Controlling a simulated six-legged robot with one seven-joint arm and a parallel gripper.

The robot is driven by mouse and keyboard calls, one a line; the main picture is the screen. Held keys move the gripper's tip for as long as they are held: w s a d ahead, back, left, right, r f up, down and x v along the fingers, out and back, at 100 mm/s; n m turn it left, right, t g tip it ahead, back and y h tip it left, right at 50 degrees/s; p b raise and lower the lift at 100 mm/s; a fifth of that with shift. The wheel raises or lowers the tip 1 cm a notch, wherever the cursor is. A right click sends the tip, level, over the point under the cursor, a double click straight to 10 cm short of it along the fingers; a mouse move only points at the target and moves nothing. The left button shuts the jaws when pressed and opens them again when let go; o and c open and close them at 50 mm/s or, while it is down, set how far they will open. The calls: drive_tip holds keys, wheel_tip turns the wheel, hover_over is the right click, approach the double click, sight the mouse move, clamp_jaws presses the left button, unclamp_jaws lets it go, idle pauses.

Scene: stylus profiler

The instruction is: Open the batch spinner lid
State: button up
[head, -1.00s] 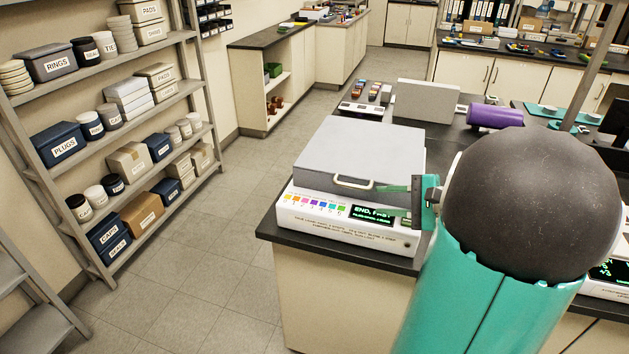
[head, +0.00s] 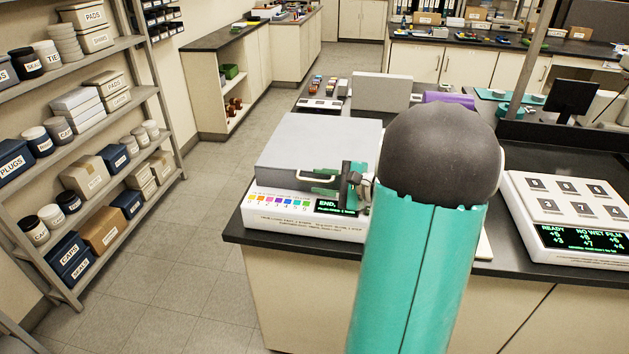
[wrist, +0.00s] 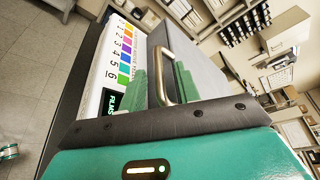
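The batch spinner appears to be the white machine (head: 290,222) on the dark bench, with a row of coloured numbered keys and a small green-lit display. Its grey lid (head: 310,142) lies flat and closed on top. A pale bar handle (head: 302,178) is on the lid's front face; it shows as a metal bar in the wrist view (wrist: 166,62). My gripper (head: 318,181) is at the handle's right part. Its green fingers (wrist: 163,80) are apart, one on each side of the bar. I cannot tell whether either finger touches it. My arm covers the spinner's right side.
A white panel (head: 570,215) with keys and a green display stands on the bench at right. A grey box (head: 381,92) and a purple cylinder (head: 450,97) are behind the spinner. A loaded shelf (head: 95,150) stands at left, with clear floor between.

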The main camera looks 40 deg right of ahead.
drive_tip(key=shift+x, duration=1.15)
drive_tip(key=shift+c, duration=0.3)
clamp_jaws()
